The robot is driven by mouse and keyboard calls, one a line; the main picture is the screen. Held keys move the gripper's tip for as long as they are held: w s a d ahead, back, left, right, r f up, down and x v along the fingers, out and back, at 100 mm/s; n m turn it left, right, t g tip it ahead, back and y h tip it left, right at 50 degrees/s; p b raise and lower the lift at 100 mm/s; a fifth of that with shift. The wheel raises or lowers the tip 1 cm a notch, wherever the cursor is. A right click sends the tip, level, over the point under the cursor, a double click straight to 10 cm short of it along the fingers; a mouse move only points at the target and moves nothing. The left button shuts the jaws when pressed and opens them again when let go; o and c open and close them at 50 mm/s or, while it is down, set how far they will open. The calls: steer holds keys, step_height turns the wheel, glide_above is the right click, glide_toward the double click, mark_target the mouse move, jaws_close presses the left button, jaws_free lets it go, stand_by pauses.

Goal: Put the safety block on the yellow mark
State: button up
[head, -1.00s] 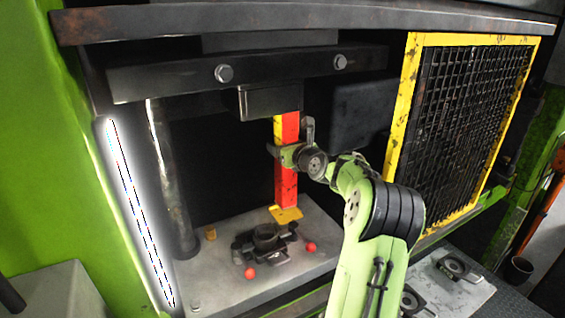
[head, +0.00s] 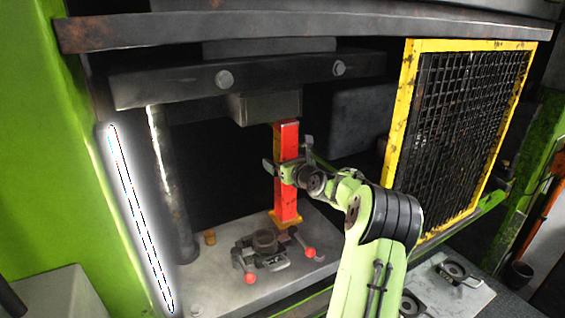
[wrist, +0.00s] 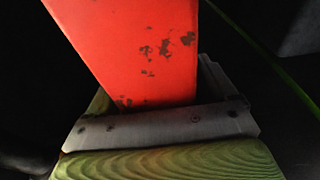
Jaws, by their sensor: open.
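In the wrist view the block's red face (wrist: 135,50) fills the upper middle, close to my gripper. Whether a finger still touches the block I cannot tell.
The press ram (head: 264,107) hangs just above the block's top. A dark die (head: 264,243) with red-knobbed handles sits on the bed (head: 215,280) in front. A yellow-framed mesh guard (head: 402,110) stands at right, and a steel column (head: 170,180) at left.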

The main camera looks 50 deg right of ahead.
steer(key=b+v, duration=0.2)
steer(key=v, duration=1)
steer(key=w+a+f+n+g+y, duration=0.1)
steer(key=a+f+n+g+y, duration=0.15)
steer(key=a+n, duration=0.95)
steer(key=w+a+f+n+g+y, duration=0.1)
steer(key=a+n+g+y, duration=0.15)
steer(key=a+n, duration=0.95)
steer(key=s+a+f+n+g, duration=0.2)
steer(key=s+a+n, duration=0.4)
steer(key=s, duration=0.4)
steer(key=s+a+f+n+g, duration=0.2)
steer(key=s+a+n, duration=0.5)
steer(key=s+n, duration=0.2)
steer(key=shift+s+a+n+g, duration=0.15)
steer(key=shift+s+n+g, duration=0.2)
steer(key=shift+s, duration=0.4)
step_height(320, 180, down, 7)
steer(key=b, duration=0.7)
